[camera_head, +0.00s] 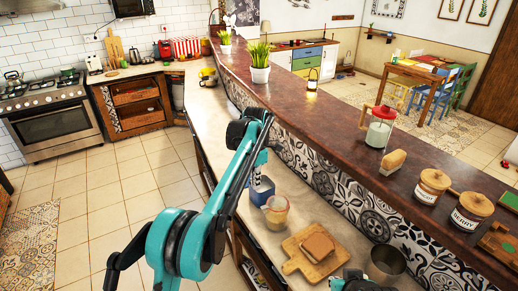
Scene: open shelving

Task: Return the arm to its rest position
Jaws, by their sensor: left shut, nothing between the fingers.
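My left arm (225,195) is teal and black. It rises from the bottom left, bends over the lower counter and points down at the wrist. My left gripper (257,178) is small in view at the end of this arm, shut and empty. It is just above or beside a small blue-and-white block (262,193) on the counter; I cannot tell if they touch. A teal and dark part of mine shows at the bottom edge, and no right gripper can be made out.
The floor at left is clear.

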